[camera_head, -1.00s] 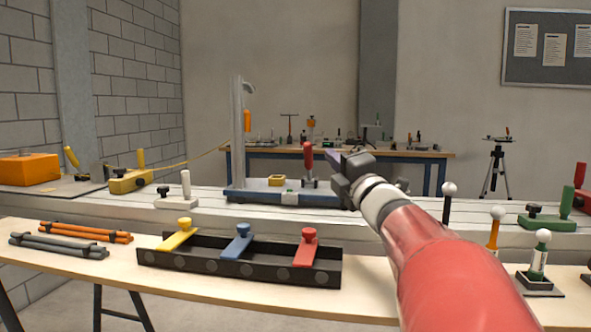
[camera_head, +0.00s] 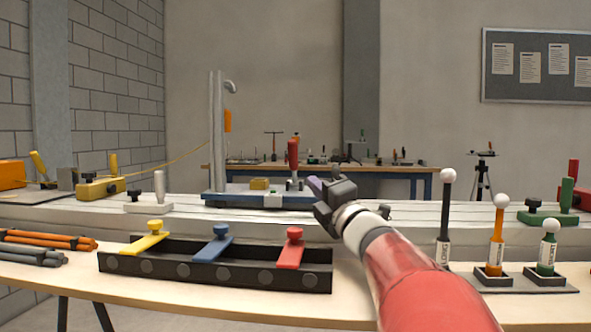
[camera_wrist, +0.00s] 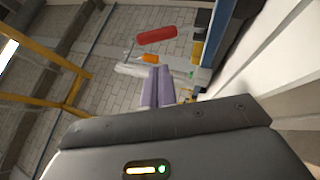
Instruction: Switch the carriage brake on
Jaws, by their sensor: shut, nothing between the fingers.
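The carriage (camera_head: 225,200) is a blue plate on the long pale rail, with a grey post at its left end. A red-handled lever (camera_head: 293,153) stands upright near its right end; no label on it is readable. My gripper (camera_head: 314,184) is just right of the lever, at the carriage's right end, with its pale purple fingers together and empty. In the wrist view the fingers (camera_wrist: 157,87) are shut, pointing toward the carriage (camera_wrist: 222,25). The red handle (camera_wrist: 155,35) lies beyond the fingertips, apart from them in that picture.
A black rack (camera_head: 215,272) with yellow, blue and red tabs stands on the front bench. A yellow clamp (camera_head: 100,187) and green clamp (camera_head: 548,215) sit on the rail.

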